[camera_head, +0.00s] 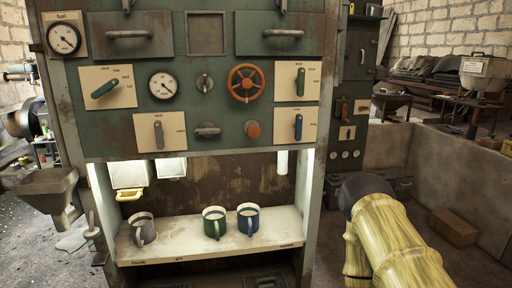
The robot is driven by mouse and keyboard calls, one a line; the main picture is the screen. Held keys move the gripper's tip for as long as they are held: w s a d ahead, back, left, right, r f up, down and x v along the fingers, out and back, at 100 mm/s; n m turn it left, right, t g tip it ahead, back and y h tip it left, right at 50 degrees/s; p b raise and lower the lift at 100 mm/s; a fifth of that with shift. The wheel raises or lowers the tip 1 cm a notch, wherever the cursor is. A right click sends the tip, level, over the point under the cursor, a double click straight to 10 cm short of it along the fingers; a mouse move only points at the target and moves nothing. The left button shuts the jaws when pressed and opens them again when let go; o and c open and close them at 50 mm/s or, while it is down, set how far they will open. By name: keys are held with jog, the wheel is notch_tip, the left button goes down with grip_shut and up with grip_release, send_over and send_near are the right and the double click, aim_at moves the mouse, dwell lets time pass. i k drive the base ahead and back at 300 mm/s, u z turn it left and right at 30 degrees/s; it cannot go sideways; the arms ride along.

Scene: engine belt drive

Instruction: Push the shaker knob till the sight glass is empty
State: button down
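A green machine panel (220,70) fills the middle of the view. An orange round knob (252,130) sits low on it, below an orange handwheel (246,83); a dark knob (204,82) and a dark handle (207,130) are to their left. I cannot read which one is the shaker knob. A dark framed rectangle (206,33) at the top and a pale tube (283,162) under the panel are visible; I cannot tell which is the sight glass, or its level. My yellow arm shows at lower right, apart from the panel; my gripper is not in view.
Levers on pale plates flank the knobs. Below, a grey mug (143,230), a green mug (214,223) and a blue mug (248,219) stand on a pale shelf (180,240). A metal hopper (50,190) juts out at left. A brown box (453,228) lies at right.

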aim_at(254, 131)
jog(key=u, duration=2.4)
jog(key=i, duration=0.35)
jog(key=z, duration=2.15)
